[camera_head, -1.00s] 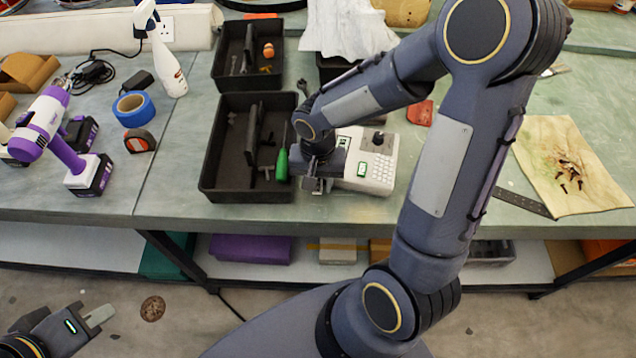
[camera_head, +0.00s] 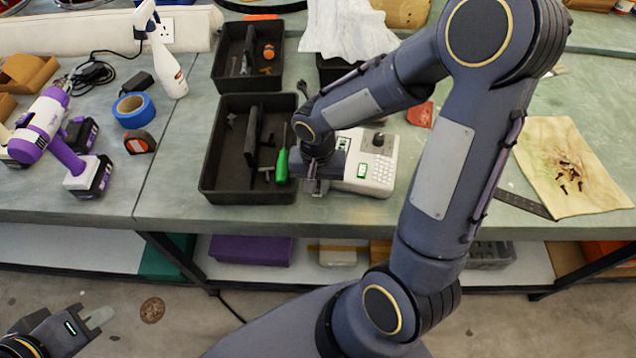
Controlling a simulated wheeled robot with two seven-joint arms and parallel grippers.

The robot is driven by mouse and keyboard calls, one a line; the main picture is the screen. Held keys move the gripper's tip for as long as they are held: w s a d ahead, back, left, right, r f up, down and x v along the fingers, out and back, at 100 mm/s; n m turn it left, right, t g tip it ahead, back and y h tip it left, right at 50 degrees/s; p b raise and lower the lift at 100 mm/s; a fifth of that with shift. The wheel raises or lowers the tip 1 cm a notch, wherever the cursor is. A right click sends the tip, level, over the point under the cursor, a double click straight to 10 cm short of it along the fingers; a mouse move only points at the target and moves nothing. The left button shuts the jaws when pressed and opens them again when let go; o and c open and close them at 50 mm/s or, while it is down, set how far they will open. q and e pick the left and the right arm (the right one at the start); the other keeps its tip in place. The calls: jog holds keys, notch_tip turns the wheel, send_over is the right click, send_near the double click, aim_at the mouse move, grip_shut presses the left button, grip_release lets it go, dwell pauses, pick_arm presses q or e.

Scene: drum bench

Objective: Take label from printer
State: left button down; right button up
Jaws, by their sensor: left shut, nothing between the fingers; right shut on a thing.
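The label printer (camera_head: 371,165) is a light grey and white box with a keypad and a small green screen, on the front part of the bench. My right gripper (camera_head: 316,187) is at its left front side, pointing down near the bench edge. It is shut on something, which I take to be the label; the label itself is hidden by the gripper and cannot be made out. My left gripper (camera_head: 100,320) is shut and empty, low at the left, over the floor in front of the bench.
A black tote (camera_head: 207,160) with a green-handled tool (camera_head: 282,165) stands just left of my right gripper. A second black tray (camera_head: 222,65) is behind it. A purple drill (camera_head: 62,145), blue tape (camera_head: 133,109) and a tape measure (camera_head: 140,141) lie left. A stained cloth (camera_head: 560,190) lies right.

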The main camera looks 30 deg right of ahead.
jog(key=shift+s+a+b, duration=0.3)
jog(key=shift+s+a, duration=0.15)
jog(key=shift+s, duration=0.15)
jog(key=shift+s+a+b, duration=0.3)
jog(key=shift+s+a, duration=0.1)
jog(key=shift+s, duration=0.2)
dwell(0.3)
jog(key=shift+r+p, duration=0.8)
jog(key=shift+r, duration=0.25)
dwell(0.5)
jog(key=shift+r+p, duration=1.8)
jog(key=shift+r, duration=0.65)
